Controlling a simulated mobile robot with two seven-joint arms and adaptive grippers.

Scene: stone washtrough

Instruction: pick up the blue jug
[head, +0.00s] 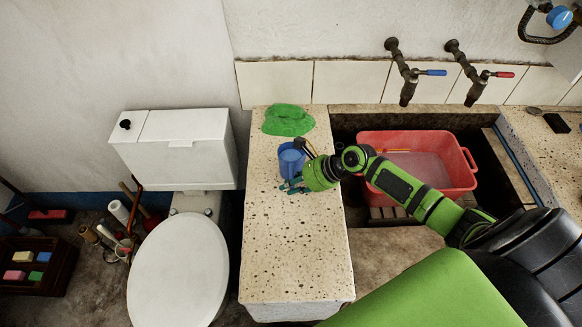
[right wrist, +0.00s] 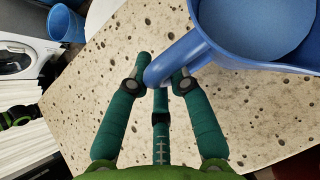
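The blue jug (head: 291,161) stands upright on the speckled stone counter, near its back, in the head view. In the right wrist view the jug (right wrist: 262,40) fills the upper right corner, its handle pointing down and left. My right gripper (head: 296,184) is at the jug's near side, low over the counter. In the right wrist view its teal fingers (right wrist: 161,72) bend inward on both sides of the handle, which fills the gap between them. The contact is partly hidden.
A green cloth (head: 287,120) lies just behind the jug. A red basin (head: 472,168) sits in the trough to the right, under two wall taps (head: 408,80). A white toilet (head: 180,270) stands to the left. The counter's front half (head: 290,250) is clear.

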